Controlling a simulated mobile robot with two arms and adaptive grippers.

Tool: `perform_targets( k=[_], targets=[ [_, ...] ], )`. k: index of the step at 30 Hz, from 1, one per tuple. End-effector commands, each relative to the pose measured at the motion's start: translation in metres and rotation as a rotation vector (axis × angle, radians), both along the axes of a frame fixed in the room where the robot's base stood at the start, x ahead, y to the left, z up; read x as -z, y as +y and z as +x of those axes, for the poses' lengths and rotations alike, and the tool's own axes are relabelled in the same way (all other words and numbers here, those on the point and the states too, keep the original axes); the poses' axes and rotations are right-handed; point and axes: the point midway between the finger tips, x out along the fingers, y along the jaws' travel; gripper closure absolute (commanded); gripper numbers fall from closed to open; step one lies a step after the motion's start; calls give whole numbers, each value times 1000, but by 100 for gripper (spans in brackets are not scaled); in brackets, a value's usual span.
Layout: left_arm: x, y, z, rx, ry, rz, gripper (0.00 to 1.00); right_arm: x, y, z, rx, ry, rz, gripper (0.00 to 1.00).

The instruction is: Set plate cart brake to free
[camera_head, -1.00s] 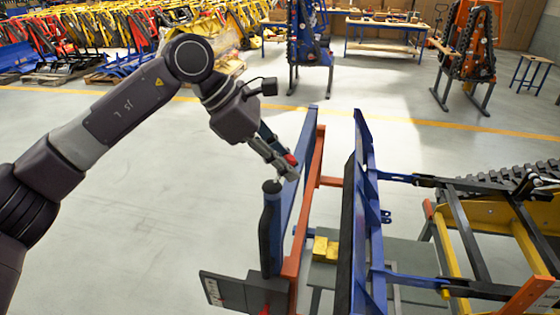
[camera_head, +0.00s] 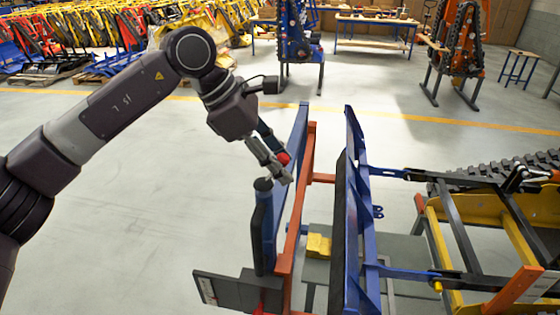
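A cart-like frame with blue (camera_head: 293,150) and orange (camera_head: 303,200) bars stands in the lower middle. An upright dark lever-like handle (camera_head: 263,225) with a rounded top stands at its left side. At its foot is a dark plate (camera_head: 235,291) with a white and red marked strip at its left end. I cannot tell for sure which part is the brake or how it is set. My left gripper (camera_head: 276,168) is just above and right of the handle top, seemingly apart from it. A small red part shows at its fingertips; its finger opening is unclear. My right gripper is out of view.
A blue upright panel (camera_head: 359,210) and a yellow tracked carrier (camera_head: 480,245) stand to the right. A yellow block (camera_head: 318,245) sits between the frame and panel. Open grey floor lies left. Benches (camera_head: 375,32) and machines stand behind.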

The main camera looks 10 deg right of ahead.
Motion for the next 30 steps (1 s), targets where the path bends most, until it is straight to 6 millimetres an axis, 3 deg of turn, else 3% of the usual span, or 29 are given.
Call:
perform_targets(
  k=[8,22,30],
  targets=[
    [-5,4,0,-1,0,0,64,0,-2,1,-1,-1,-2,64],
    [-81,51,-5,-1,-2,-1,64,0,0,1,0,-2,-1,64],
    [-101,63,-7,0,0,1,64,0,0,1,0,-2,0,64]
  ],
)
